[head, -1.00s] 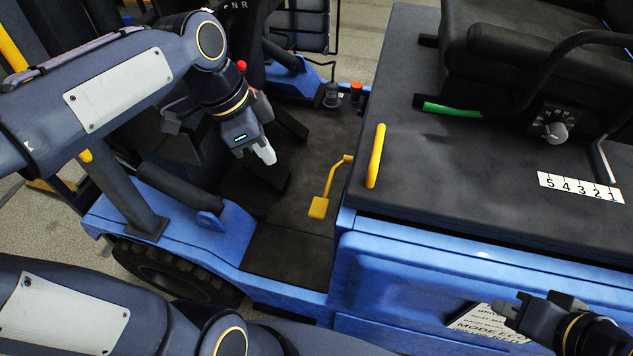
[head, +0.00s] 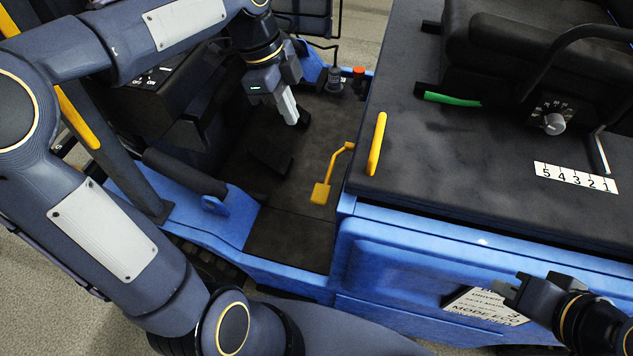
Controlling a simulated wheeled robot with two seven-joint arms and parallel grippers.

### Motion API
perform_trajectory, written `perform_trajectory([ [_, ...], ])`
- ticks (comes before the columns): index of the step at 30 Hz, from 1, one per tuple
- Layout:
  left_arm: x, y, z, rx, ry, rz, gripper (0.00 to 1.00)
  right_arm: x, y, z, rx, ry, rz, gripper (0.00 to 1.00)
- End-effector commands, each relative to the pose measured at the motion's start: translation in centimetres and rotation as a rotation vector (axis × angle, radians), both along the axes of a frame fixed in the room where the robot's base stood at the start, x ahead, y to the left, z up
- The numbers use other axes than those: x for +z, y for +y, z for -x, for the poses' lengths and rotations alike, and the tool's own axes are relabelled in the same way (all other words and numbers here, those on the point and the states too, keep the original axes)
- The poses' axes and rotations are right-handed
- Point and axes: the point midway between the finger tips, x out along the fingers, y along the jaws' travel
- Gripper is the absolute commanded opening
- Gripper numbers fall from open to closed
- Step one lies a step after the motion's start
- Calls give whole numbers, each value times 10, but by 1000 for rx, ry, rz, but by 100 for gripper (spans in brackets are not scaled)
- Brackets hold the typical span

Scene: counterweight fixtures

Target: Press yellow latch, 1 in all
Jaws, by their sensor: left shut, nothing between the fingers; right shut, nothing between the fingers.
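A yellow lever with a flat square pad (head: 320,193) stands over the dark footwell floor, its bent stem rising towards the blue body's edge. A separate upright yellow bar (head: 377,144) sits at the left edge of the dark hood. I cannot tell which of the two is the latch. My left gripper (head: 290,115) is shut and empty over the footwell, up and left of the pad and apart from it. My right gripper (head: 505,293) is shut and empty in front of the blue side panel at lower right, far from both yellow parts.
A red-topped knob (head: 359,71) stands at the footwell's far end. A green lever (head: 452,99), a dial (head: 554,123) and a numbered plate (head: 577,177) lie on the hood beside the black seat (head: 530,50). A black padded bar (head: 185,172) borders the footwell's left.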

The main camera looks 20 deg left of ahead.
Motion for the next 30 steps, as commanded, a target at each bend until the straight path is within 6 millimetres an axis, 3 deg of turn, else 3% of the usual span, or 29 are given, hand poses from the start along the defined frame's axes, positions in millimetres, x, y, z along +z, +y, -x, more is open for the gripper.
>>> perform_trajectory([
  [21, -151, -45, 0, -2, 8, 0, 0, 8, 0, 0, 0, 0, 0, 0],
  [30, -200, -52, -1, 0, 5, -1, 0, 15, 0, 0, 0, 0, 0, 0],
])
